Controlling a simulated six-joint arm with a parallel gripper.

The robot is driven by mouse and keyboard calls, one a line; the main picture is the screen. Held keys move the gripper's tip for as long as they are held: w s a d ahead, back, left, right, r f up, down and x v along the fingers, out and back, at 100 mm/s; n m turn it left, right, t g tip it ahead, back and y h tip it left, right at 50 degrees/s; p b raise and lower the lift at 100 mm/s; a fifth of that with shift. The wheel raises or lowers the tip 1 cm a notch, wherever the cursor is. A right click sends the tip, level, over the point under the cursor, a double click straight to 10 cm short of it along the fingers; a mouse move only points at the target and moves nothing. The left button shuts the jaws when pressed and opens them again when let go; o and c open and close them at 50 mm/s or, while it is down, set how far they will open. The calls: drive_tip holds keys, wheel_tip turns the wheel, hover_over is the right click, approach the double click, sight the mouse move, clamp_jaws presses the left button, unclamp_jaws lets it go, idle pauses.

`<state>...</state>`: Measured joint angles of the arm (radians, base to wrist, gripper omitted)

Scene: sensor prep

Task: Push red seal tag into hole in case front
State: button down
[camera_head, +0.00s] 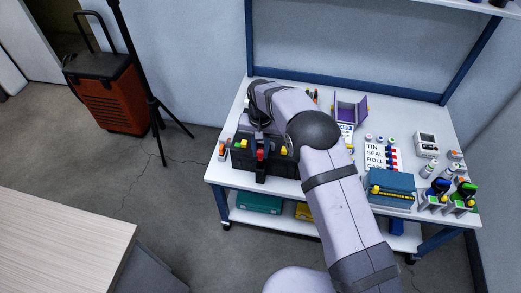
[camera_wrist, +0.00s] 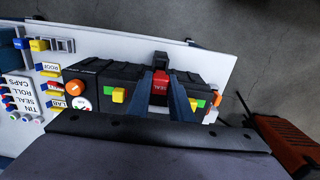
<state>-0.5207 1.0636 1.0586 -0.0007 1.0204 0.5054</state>
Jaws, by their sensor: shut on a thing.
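The case (camera_head: 283,166) is black and stands at the left front of the white workbench, with yellow and green latches on its front. It also shows in the wrist view (camera_wrist: 95,72), with a black upright piece at its middle. The red seal tag (camera_wrist: 160,88), with white lettering, is between the fingers of my gripper (camera_wrist: 161,84), which is shut on it at the middle of the case front. The tag shows as a small red patch in the head view (camera_head: 260,155). The hole is hidden; I cannot tell whether the tag's tip is in it.
A purple open holder (camera_head: 349,110), a printed label sheet (camera_head: 383,158), a teal box (camera_head: 390,187) and bottle holders (camera_head: 433,200) stand to the right on the workbench (camera_head: 437,117). An orange wheeled case (camera_head: 108,95) and a black stand are on the floor at left.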

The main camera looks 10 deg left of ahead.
sight(261, 157)
drive_tip(key=shift+f, duration=0.1)
drive_tip(key=shift+f+b, duration=1.4)
drive_tip(key=shift+f, duration=0.4)
drive_tip(key=shift+f+b, duration=0.55)
drive_tip(key=shift+f, duration=0.95)
idle(4.6)
